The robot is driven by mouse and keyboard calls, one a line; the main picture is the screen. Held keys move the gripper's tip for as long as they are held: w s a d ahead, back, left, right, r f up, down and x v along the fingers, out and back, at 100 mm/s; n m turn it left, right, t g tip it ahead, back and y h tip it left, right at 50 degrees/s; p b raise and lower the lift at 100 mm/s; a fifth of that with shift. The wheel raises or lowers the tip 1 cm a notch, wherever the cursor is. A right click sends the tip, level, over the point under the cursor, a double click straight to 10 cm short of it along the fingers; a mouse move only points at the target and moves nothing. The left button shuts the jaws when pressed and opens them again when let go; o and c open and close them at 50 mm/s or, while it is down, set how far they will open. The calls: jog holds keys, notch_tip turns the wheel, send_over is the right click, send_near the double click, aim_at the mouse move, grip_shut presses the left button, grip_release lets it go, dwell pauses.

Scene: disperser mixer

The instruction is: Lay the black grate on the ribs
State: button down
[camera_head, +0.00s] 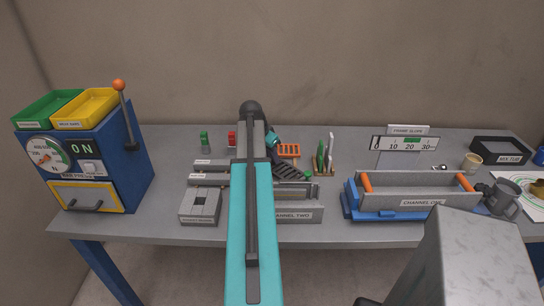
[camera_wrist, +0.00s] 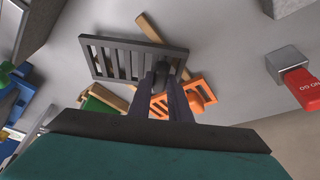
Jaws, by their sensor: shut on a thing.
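The black grate (camera_wrist: 112,62) is a dark slatted plate in the wrist view, and it also shows beside my arm in the head view (camera_head: 289,172). My gripper (camera_wrist: 166,75) is shut on the black grate at its near edge. The grate looks tilted in the head view. I cannot tell whether it touches anything below. The CHANNEL TWO trough (camera_head: 299,214) lies in front of it, partly hidden by my arm. I cannot make out the ribs clearly.
An orange grate (camera_head: 289,150) lies behind the black one. Upright green and white pieces (camera_head: 325,155) stand to its right. The CHANNEL ONE trough (camera_head: 420,202) is at the right, the blue press (camera_head: 125,150) at the left. A grey block (camera_head: 201,206) sits left of my arm.

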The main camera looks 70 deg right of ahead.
jog(key=shift+f, duration=0.15)
jog(key=c, duration=1.6)
grip_release()
jog(key=shift+c, duration=0.2)
jog(key=shift+r, duration=0.45)
jog(key=b+v, duration=0.1)
jog(key=v, duration=1.1)
jog(key=shift+b, duration=0.4)
